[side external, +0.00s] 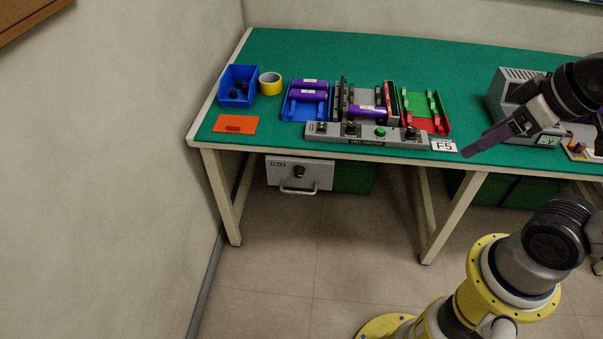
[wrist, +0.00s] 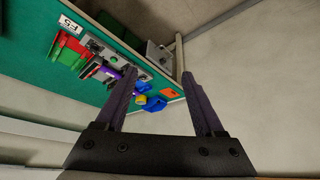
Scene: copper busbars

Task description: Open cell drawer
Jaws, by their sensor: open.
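The cell drawer (side external: 312,174) is a light grey box front under the left part of the bench, with a dark round knob or lock (side external: 299,171) and a bar handle (side external: 298,190) low on its face. It looks shut. It also shows small in the wrist view (wrist: 159,51), beyond the bench edge. My gripper (side external: 487,139) is over the right part of the bench, well to the right of the drawer and apart from it. In the wrist view, its two dark fingers (wrist: 160,82) stand apart with nothing between them.
On the green bench (side external: 300,50) are a blue bin (side external: 237,86), yellow tape (side external: 270,83), an orange card (side external: 236,124), a blue tray with purple cells (side external: 310,90), a control panel (side external: 366,135), a red-green tray (side external: 424,110) and a grey instrument (side external: 510,90). A bench leg (side external: 222,195) stands left of the drawer.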

